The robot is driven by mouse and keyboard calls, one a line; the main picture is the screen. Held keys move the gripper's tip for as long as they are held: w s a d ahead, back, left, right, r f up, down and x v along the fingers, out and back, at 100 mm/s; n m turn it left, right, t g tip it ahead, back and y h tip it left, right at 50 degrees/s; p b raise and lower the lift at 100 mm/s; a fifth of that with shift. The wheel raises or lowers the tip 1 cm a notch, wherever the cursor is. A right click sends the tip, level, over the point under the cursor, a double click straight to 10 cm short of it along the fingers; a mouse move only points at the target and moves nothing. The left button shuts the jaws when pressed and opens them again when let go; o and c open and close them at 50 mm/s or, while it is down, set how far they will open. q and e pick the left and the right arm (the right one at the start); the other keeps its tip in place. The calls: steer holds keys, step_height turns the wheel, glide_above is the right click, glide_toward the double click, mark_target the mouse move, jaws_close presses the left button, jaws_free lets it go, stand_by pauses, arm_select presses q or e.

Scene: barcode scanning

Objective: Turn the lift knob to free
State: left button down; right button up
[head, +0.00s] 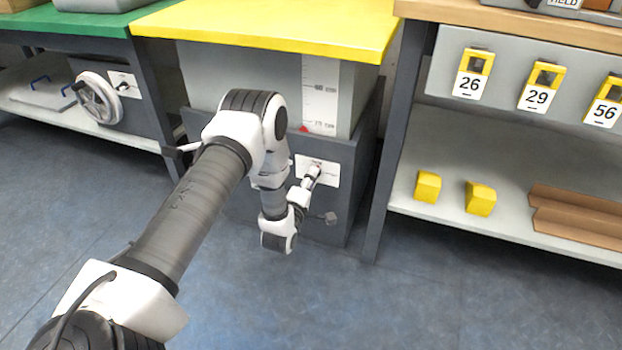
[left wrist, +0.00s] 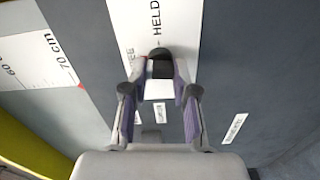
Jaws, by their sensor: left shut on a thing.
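The lift knob (left wrist: 160,54) is a small dark knob on a white label plate (left wrist: 188,22), which also shows in the head view (head: 332,176). The plate reads HELD beside the knob, and a second word, partly hidden, ends in EE. My left gripper (left wrist: 159,72) is shut on the knob, one purple-padded finger on each side. In the head view my left gripper (head: 312,172) reaches the plate on the grey front of the yellow-topped bench. The fingers cover part of the knob, so I cannot tell its exact angle. My right gripper is out of view.
A height scale (head: 321,95) with a red marker (head: 303,129) stands above the plate. A handwheel (head: 98,97) is on the green bench at left. A shelf at right holds yellow blocks (head: 428,186). The floor in front is clear.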

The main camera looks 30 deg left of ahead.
arm_select(q)
steer(key=shift+w+a+r+n, duration=0.1)
steer(key=shift+w+r+n, duration=0.05)
steer(key=shift+n, duration=0.55)
steer(key=c, duration=0.9)
jaws_free()
steer(key=v, duration=1.2)
steer(key=shift+w, duration=0.1)
